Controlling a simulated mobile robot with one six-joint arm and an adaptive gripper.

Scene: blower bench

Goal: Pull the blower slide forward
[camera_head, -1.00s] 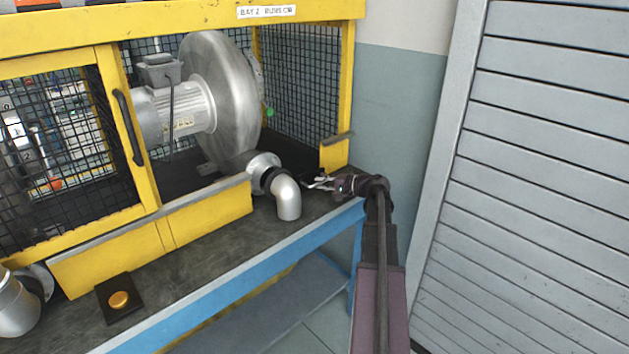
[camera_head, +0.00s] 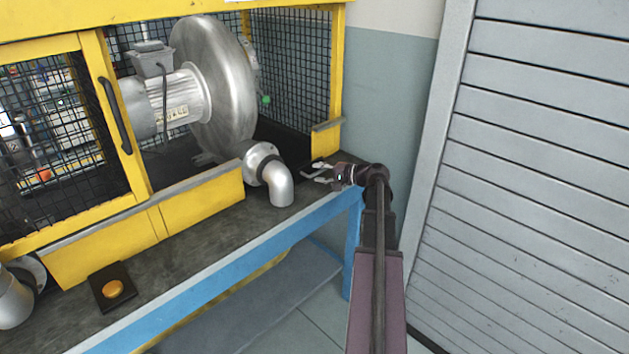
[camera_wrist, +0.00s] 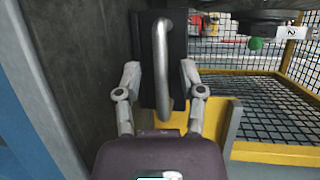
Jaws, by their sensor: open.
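The grey blower (camera_head: 212,85) with its motor (camera_head: 178,105) sits inside the yellow caged enclosure (camera_head: 200,197). In the wrist view, a U-shaped metal handle (camera_wrist: 161,62) is fixed to a dark block (camera_wrist: 178,50). I cannot make out this handle in the head view. My gripper (camera_head: 318,172) is low over the bench, to the right of the silver elbow pipe (camera_head: 281,186). In the wrist view my gripper (camera_wrist: 160,75) is open, with one finger on each side of the handle. I see a gap between the fingers and the bar.
A green knob (camera_head: 265,99) is beside the blower. The bench (camera_head: 240,232) has a blue front edge. A yellow button (camera_head: 113,289) and another pipe (camera_head: 15,300) are at the left. A slatted shutter (camera_head: 530,150) is at the right.

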